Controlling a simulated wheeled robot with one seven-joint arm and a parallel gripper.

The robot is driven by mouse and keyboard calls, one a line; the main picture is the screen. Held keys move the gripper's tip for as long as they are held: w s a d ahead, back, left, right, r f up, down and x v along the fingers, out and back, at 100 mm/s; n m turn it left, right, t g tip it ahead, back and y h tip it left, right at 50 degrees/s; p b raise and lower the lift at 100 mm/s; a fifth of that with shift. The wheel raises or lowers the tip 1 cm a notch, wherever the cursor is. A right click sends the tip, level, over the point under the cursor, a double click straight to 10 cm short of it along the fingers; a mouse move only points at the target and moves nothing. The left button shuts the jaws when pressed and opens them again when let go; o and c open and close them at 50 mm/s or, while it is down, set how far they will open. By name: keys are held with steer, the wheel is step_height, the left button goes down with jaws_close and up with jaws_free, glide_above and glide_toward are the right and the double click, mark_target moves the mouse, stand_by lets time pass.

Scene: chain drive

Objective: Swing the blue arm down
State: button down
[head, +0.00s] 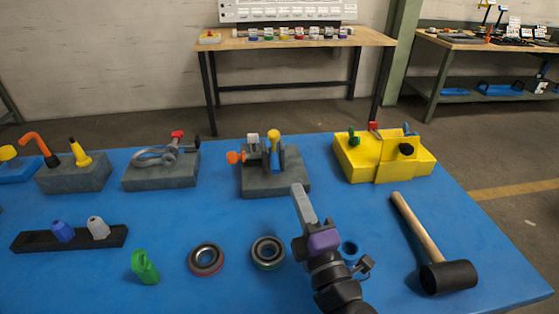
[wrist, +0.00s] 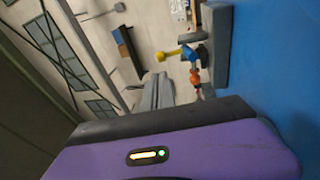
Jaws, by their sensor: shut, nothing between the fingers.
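The blue arm (head: 275,160) stands upright on a grey block (head: 290,186) in the middle of the bench, with a yellow knob (head: 273,136) on top. An orange knob (head: 234,157) sticks out to its left. In the wrist view the blue arm (wrist: 200,58) appears sideways with its yellow knob (wrist: 170,55). My gripper (head: 298,189) is shut and empty, in front of the block and a little to its right in the picture. Its grey fingers (wrist: 158,93) also show in the wrist view, apart from the blue arm.
A yellow fixture (head: 358,160) with small levers stands to the right. A mallet (head: 447,277) lies at the front right. Two ring-shaped parts (head: 206,258) and a green piece (head: 144,268) lie at the front. A grey block with a clamp (head: 160,178) stands to the left.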

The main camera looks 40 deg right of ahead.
steer(key=p, duration=0.6)
glide_toward(276, 139)
steer(key=x, duration=0.6)
steer(key=shift+w+d, duration=0.15)
steer(key=shift+w, duration=0.25)
steer(key=shift+r, duration=0.1)
